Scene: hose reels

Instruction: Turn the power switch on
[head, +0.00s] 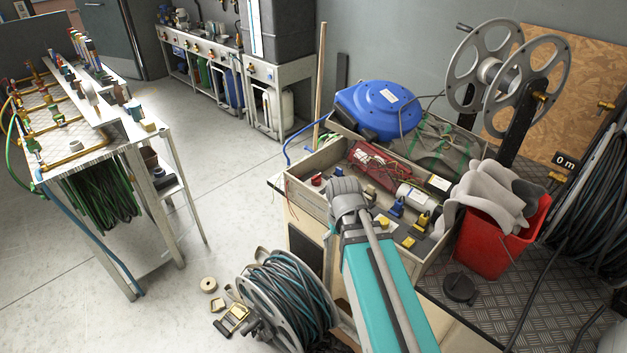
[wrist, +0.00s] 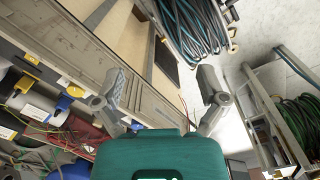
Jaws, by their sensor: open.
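I cannot make out a power switch for certain in either view. A small red-topped part (head: 316,179) sits at the left end of the open wooden tray (head: 300,198), too small to identify. A red tool or device (head: 375,165) lies in the tray, beside several small blue and yellow parts (head: 397,206). My gripper (wrist: 160,82) is open and empty in the wrist view, its two fingers apart above the tray's edge and the floor side. In the head view, my arm reaches over the tray's front and its fingers are hidden.
A blue hose reel (head: 380,108) stands behind the tray. A red bucket (head: 497,240) with grey rolls is at its right. A hose drum (head: 285,300) sits on the floor in front. A bench with valves (head: 95,150) is at left; open floor lies between.

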